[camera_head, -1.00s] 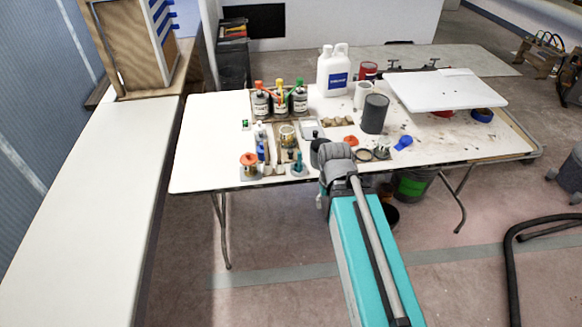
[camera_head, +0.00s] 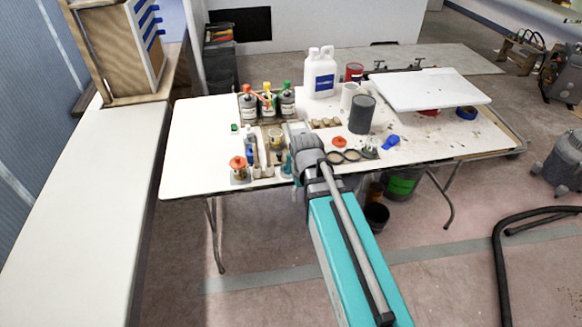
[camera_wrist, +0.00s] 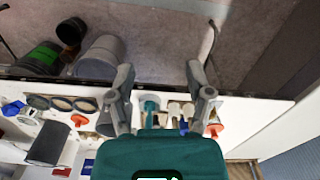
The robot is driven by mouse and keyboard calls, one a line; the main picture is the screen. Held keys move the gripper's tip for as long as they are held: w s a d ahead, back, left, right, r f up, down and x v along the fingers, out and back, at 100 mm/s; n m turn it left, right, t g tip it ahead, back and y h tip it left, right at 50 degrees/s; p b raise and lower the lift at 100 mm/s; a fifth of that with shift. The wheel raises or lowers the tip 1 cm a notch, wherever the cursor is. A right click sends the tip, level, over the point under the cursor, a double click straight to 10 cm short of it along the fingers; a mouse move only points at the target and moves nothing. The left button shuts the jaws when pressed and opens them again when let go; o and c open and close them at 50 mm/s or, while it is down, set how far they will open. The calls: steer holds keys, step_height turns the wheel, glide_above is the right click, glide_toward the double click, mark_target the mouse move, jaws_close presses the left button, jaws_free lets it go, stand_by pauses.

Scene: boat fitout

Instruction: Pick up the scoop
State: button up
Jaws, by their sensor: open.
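A small blue piece (camera_head: 391,142), which looks like a scoop, lies on the table right of the grey can in the head view. What seems to be the same blue piece (camera_wrist: 13,108) shows at the left edge of the wrist view, well left of my gripper. My gripper (camera_wrist: 160,72) is open, with nothing between its fingertips, above the table's front edge. A teal item (camera_wrist: 150,106) stands on the table below and between its fingers; I cannot tell what it is.
On the table (camera_head: 192,140) stand several bottles with coloured tops, a white jug (camera_head: 320,75), a dark grey can (camera_head: 362,114) and a white panel (camera_head: 430,89). An orange-topped jar (camera_head: 238,168) stands at the front left. Buckets (camera_head: 402,184) are below. The table's left end is clear.

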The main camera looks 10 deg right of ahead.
mark_target(288, 155)
steer(key=w+r+n+p, duration=0.2)
steer(key=w+n, duration=0.3)
steer(key=w, duration=0.7)
steer(key=w+r+n+p, duration=0.2)
steer(key=w+n, duration=0.4)
steer(key=w, duration=0.7)
steer(key=shift+r+n, duration=0.2)
steer(key=shift+n, duration=0.1)
steer(key=shift+f, duration=0.1)
step_height(288, 155, down, 8)
steer(key=b, duration=0.8)
steer(key=shift+f+b, duration=0.25)
steer(key=shift+b, duration=0.1)
steer(key=shift+w+f+b, duration=0.15)
steer(key=shift+f+b, duration=2.45)
jaws_close()
